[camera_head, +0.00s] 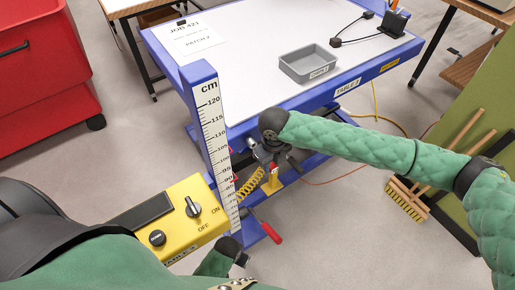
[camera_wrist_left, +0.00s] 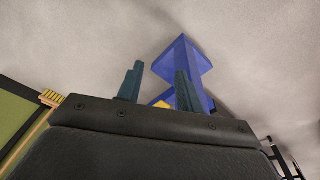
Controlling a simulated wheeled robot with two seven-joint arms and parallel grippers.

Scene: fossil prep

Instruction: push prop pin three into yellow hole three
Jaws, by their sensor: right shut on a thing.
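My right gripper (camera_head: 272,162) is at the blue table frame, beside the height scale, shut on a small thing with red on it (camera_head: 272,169). This looks like a prop pin, but the fingers and wrist hide most of it. Just below is a yellow part (camera_head: 271,185) on the blue frame; I cannot make out its hole or number, nor whether the pin is in it. My left gripper (camera_head: 238,257) is low in the head view, by the foot of the scale. In the left wrist view its fingers (camera_wrist_left: 158,88) stand apart with nothing between them, facing a blue post.
The blue table (camera_head: 265,65) carries a grey tray (camera_head: 308,63). A cm scale (camera_head: 212,130) stands upright near my right gripper. A yellow control box (camera_head: 180,222), a coiled yellow cord (camera_head: 250,184) and a red handle (camera_head: 271,233) are close by. A broom (camera_head: 406,200) leans at right.

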